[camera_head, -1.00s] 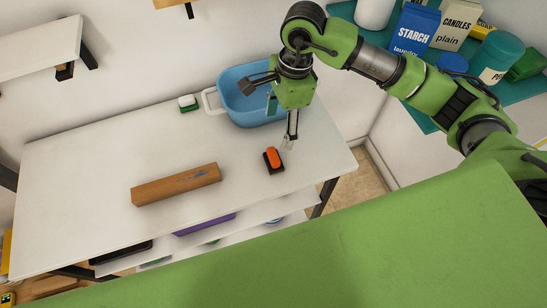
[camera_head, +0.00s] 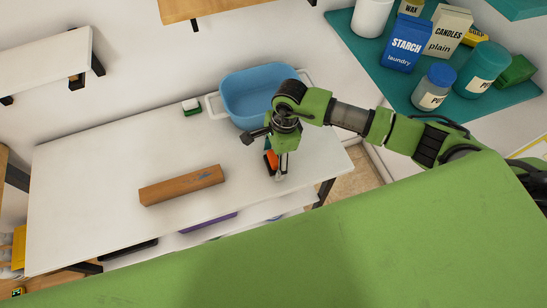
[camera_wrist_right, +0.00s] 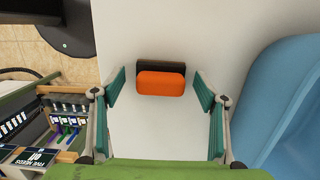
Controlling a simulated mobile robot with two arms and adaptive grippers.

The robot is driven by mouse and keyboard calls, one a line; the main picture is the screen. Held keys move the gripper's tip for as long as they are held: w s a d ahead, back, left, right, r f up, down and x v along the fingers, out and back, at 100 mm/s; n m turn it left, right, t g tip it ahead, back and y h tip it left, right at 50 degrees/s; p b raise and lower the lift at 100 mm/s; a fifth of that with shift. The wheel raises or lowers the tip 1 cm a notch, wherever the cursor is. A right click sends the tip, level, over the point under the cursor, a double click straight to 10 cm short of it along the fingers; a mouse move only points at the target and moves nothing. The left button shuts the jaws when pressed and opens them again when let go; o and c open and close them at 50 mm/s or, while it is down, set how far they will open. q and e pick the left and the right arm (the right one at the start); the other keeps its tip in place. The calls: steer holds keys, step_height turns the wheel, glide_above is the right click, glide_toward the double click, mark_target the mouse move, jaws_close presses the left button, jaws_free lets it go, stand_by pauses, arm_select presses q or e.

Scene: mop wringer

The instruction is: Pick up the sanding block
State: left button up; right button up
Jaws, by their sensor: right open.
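The sanding block (camera_head: 270,161), orange on a black base, lies on the white table near its right end. In the head view my right gripper partly covers it. In the right wrist view the sanding block (camera_wrist_right: 161,83) sits ahead of and between the open fingers, with white table showing on both sides of it. My right gripper (camera_head: 280,172) is open, pointing down over the block; its teal finger pads also show in the right wrist view (camera_wrist_right: 160,100). No contact with the block is visible. My left gripper is not in view.
A blue basin (camera_head: 258,92) stands just behind the block. A wooden beam (camera_head: 182,186) lies left on the white table (camera_head: 90,170). A small green-and-white brush-like item (camera_head: 192,107) is at the back. A teal shelf (camera_head: 385,75) with bottles and boxes is at the right.

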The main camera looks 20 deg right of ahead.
steer(key=c, duration=1.2)
steer(key=shift+w+r+b, duration=0.1)
steer(key=shift+r+b, duration=0.2)
steer(key=shift+r, duration=0.3)
steer(key=s+a+r+b, duration=0.1)
steer(key=s+r+b, duration=0.1)
steer(key=s+r, duration=0.2)
steer(key=s+a+r+b, duration=0.1)
steer(key=s+a+r, duration=0.1)
steer(key=s, duration=0.3)
steer(key=s+a+r+b, duration=0.2)
steer(key=s+r, duration=0.2)
steer(key=r, duration=0.1)
steer(key=shift+s+r+b, duration=0.15)
steer(key=shift+r+b, duration=0.2)
